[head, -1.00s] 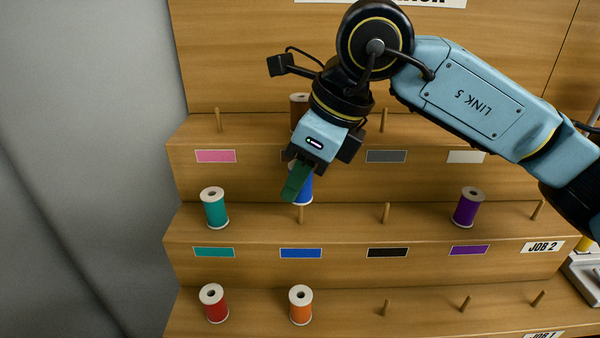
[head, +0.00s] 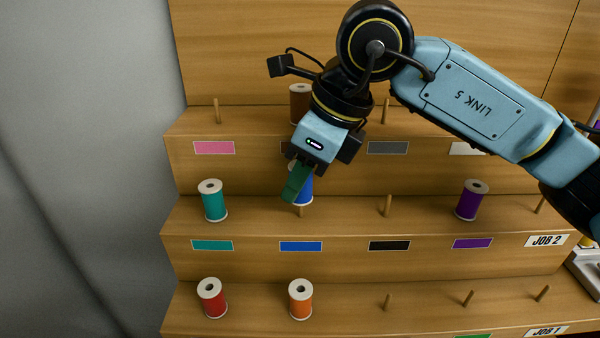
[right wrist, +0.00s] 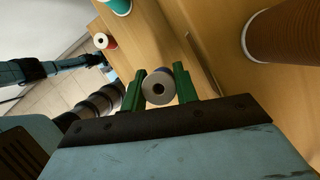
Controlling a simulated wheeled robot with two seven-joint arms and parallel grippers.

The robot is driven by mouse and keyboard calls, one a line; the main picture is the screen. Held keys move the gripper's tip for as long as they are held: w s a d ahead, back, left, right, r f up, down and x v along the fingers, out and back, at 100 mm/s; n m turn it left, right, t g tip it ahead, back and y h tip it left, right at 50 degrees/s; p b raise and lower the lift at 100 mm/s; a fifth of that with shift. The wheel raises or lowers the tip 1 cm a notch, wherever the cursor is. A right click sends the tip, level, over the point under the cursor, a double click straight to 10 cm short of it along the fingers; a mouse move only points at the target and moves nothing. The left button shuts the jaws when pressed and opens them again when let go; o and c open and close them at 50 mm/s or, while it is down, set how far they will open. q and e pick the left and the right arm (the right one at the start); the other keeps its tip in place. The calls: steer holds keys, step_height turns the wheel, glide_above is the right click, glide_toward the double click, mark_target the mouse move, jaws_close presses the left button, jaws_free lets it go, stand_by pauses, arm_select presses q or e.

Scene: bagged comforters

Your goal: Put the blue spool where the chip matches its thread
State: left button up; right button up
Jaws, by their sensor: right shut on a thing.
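My right gripper (head: 296,182) has green fingers and is shut on the blue spool (head: 307,186). In the right wrist view the spool's pale top (right wrist: 159,87) with its dark hole sits between both fingers. The spool looks upright, in front of the middle shelf's second peg (head: 301,211), whose lower part shows just below it. I cannot tell whether the spool is clear of the peg or around it. The blue chip (head: 301,247) is on the face below that peg. My left gripper is not in view.
On the same shelf stand a teal spool (head: 213,201) and a purple spool (head: 471,200), with a bare peg (head: 387,206) above the black chip (head: 389,245). A brown spool (head: 301,101) stands behind my gripper. Red (head: 212,299) and orange (head: 300,300) spools stand below.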

steer(key=shift+f+b, duration=0.55)
steer(key=shift+f, duration=0.05)
steer(key=o, duration=1.3)
steer(key=shift+o, duration=1.2)
steer(key=shift+s, duration=0.1)
steer(key=shift+r, duration=0.1)
steer(key=shift+c, duration=0.7)
steer(key=shift+w+d+r, duration=0.1)
steer(key=shift+w+r, duration=0.05)
steer(key=shift+w, duration=0.05)
steer(key=shift+r, duration=0.35)
steer(key=shift+o, duration=1.3)
steer(key=p+v, duration=0.3)
steer(key=v, duration=0.3)
steer(key=shift+a+r, duration=0.2)
steer(key=shift+r, duration=0.05)
